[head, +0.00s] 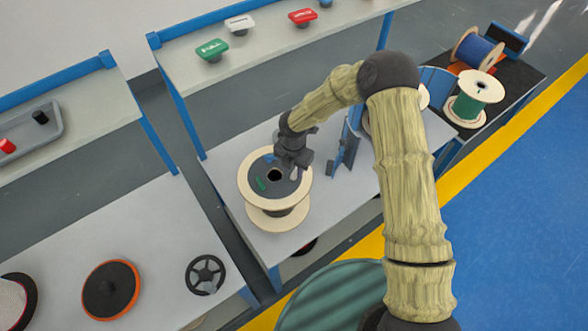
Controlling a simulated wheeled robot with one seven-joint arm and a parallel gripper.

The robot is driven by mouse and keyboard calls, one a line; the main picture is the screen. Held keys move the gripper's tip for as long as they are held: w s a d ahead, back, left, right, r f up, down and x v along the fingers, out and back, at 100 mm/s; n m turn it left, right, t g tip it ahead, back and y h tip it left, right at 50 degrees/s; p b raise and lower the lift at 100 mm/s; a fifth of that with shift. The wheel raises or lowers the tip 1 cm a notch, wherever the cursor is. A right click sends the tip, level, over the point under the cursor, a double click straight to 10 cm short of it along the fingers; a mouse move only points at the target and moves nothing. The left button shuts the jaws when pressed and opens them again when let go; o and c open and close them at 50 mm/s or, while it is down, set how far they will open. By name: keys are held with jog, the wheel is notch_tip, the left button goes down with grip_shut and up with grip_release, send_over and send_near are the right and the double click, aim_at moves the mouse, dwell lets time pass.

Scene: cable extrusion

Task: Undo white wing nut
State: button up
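I cannot make out a white wing nut in the head view. My gripper (295,166) points down over the top of a large spool (249,190), to the right of its dark centre hole.
A blue upright bracket (345,150) stands right of my gripper. A black handwheel (206,275) and orange-rimmed disc (110,289) lie on the left table. A green-wound spool (468,108) stands at right.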

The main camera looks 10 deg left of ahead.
aim_at(294, 172)
notch_tip(294, 172, up, 17)
jog(key=b, duration=0.2)
jog(key=shift+f, duration=0.15)
dwell(0.4)
jog(key=s+d+r+m+t, duration=0.1)
jog(key=s+d+m, duration=0.3)
jog(key=d+m, duration=0.5)
jog(key=s+d+r+m, duration=0.3)
jog(key=s+d+m, duration=0.2)
jog(key=d+m, duration=0.5)
jog(key=s+d+r+m+t, duration=0.1)
jog(key=s+d+m, duration=0.3)
jog(key=d+m, duration=0.6)
jog(key=m, duration=0.4)
jog(key=shift+s+d+r+t, duration=0.15)
jog(key=shift+s+r+t, duration=0.15)
jog(key=shift+s+r, duration=0.1)
jog(key=shift+w, duration=0.1)
